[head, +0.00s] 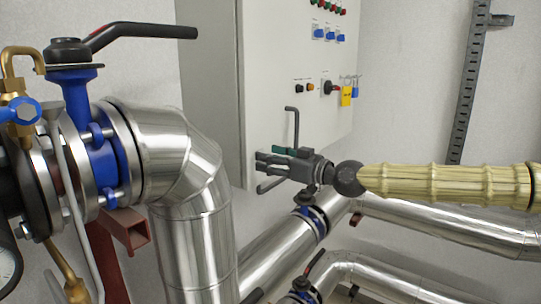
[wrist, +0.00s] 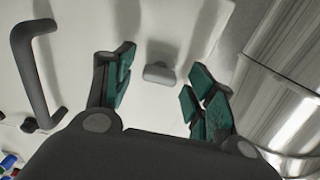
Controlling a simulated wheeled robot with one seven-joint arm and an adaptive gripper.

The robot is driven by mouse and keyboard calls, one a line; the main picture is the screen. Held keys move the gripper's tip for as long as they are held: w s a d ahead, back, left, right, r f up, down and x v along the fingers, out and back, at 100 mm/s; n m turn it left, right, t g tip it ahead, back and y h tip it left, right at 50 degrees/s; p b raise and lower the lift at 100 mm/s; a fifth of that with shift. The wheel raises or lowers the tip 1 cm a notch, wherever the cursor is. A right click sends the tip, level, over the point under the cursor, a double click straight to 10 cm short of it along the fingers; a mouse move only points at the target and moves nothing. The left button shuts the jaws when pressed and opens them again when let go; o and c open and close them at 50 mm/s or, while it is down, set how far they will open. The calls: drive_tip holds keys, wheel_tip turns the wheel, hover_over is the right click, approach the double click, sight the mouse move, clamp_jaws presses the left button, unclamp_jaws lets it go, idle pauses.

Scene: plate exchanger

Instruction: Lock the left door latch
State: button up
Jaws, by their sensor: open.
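The left door latch looks to be the small grey knob (wrist: 160,74) on the pale cabinet door in the wrist view. My gripper (wrist: 158,72) is open, with its teal-padded fingers on either side of the knob. I cannot tell how far the fingertips are from it, and no contact shows. In the head view, my gripper (head: 266,172) is at the lower left part of the cabinet door (head: 272,65), and the knob cannot be made out there. The dark bar handle (head: 296,125) stands just above my gripper; it also shows in the wrist view (wrist: 38,75).
A large silver pipe elbow (head: 190,160) with a blue valve (head: 90,150) stands left of the cabinet. More silver pipes (head: 460,225) run below my gripper. Switches, a yellow padlock tag (head: 346,96) and a blue padlock (head: 355,90) sit on the door's right side.

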drive_tip(key=shift+w+a, duration=0.15)
drive_tip(key=c, duration=1)
drive_tip(key=shift+f+m+b, duration=0.15)
drive_tip(key=shift+m+b, duration=0.15)
drive_tip(key=shift+b, duration=0.25)
drive_tip(key=m+b, duration=1.3)
drive_tip(key=m, duration=0.4)
drive_tip(key=shift+b, duration=0.4)
drive_tip(key=shift+m, duration=0.3)
